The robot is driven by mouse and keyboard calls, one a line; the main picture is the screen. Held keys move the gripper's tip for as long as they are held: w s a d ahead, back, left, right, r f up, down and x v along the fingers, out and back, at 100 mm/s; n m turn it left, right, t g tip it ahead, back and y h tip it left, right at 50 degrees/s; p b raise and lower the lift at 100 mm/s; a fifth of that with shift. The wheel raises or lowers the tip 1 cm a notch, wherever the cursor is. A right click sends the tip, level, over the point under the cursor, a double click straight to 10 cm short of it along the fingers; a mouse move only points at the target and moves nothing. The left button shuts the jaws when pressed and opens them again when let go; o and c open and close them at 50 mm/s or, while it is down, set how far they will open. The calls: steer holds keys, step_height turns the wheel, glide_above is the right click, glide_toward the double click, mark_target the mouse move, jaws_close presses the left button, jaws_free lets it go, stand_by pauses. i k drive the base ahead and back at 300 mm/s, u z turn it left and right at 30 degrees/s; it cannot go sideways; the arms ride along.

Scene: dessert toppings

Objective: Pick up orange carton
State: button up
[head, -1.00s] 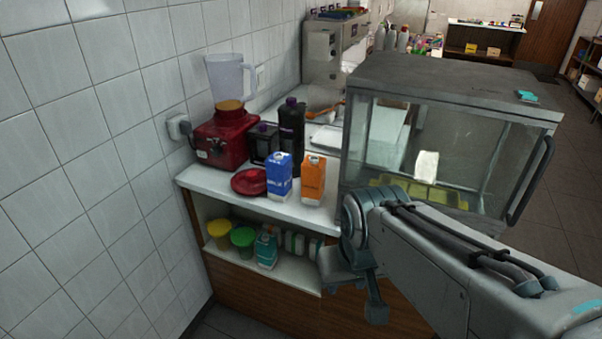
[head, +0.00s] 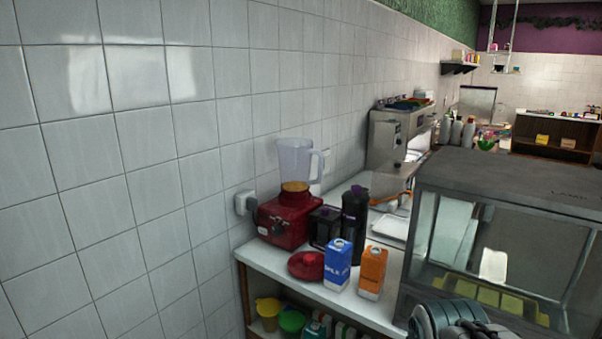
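The orange carton (head: 372,272) stands upright on the white counter (head: 318,290), near its front edge. It is just right of a blue milk carton (head: 338,264) and left of the glass display case. Part of my arm shows at the bottom right in front of the case. My gripper is out of the picture, so its state does not show.
A red blender (head: 285,222), a red lid (head: 306,265) and a tall black bottle (head: 354,225) stand around the cartons. The glass display case (head: 510,235) closes off the right side. Tubs with yellow and green lids (head: 291,320) sit on the shelf below.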

mark_target(374, 266)
steer(key=u, duration=0.55)
steer(key=k, duration=1.3)
steer(key=z, duration=0.35)
steer(key=i, duration=1.8)
steer(key=u, duration=0.85)
